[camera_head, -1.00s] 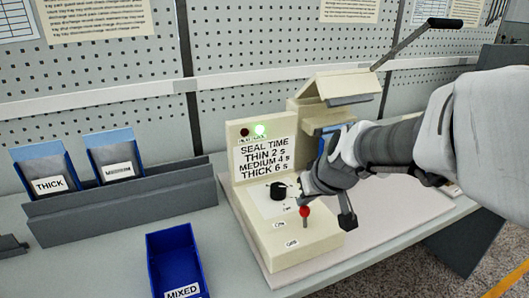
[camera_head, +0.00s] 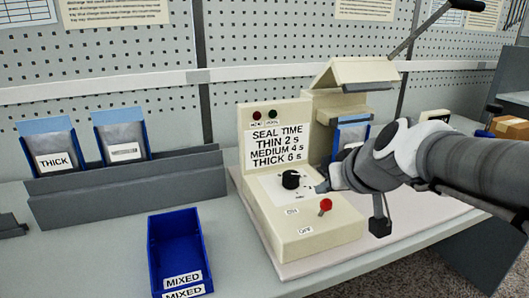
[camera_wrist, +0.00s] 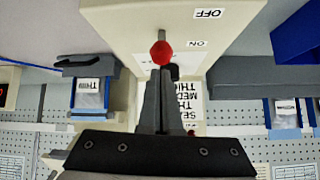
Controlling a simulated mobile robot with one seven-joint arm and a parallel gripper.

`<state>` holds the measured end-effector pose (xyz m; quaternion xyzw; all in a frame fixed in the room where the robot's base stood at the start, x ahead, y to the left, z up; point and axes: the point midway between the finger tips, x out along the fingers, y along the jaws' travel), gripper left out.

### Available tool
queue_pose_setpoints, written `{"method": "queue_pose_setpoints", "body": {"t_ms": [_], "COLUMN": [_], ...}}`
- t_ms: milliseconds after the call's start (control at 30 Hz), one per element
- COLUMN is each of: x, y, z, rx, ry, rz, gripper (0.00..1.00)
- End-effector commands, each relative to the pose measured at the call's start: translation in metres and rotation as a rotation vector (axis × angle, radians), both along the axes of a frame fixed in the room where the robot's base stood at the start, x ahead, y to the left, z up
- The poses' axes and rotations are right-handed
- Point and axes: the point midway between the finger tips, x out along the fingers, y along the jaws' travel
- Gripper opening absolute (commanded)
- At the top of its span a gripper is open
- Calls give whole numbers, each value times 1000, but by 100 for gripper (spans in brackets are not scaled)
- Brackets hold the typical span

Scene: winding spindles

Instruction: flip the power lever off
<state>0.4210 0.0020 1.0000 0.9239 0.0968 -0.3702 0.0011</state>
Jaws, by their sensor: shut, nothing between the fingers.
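The power lever (camera_head: 320,211) has a red knob and stands on the sloped front of a cream sealer box (camera_head: 268,225), beside its ON and OFF labels. The two lamps on the panel (camera_head: 264,115) are dark. My gripper (camera_head: 324,187) is shut and empty, just behind the knob and right of the black dial (camera_head: 291,179). In the wrist view the shut fingers (camera_wrist: 161,85) point at the red knob (camera_wrist: 162,52). I cannot tell whether they touch it.
A blue MIXED bin (camera_head: 179,245) stands on the bench left of the box. A grey rack (camera_head: 125,193) with labelled pouches is at the back left. The sealer's long-handled arm (camera_head: 430,25) rises behind my arm.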

Motion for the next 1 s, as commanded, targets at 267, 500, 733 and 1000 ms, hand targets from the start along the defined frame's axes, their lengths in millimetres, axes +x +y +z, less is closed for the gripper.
{"method": "queue_pose_setpoints", "body": {"t_ms": [267, 500, 733, 1000], "x": [0, 0, 2, 25], "y": [0, 0, 0, 6], "z": [13, 15, 18, 49], "rx": [0, 0, 0, -1], "ry": [0, 0, 0, 0], "rz": [0, 0, 0, 1], "gripper": [0, 0, 0, 0]}}
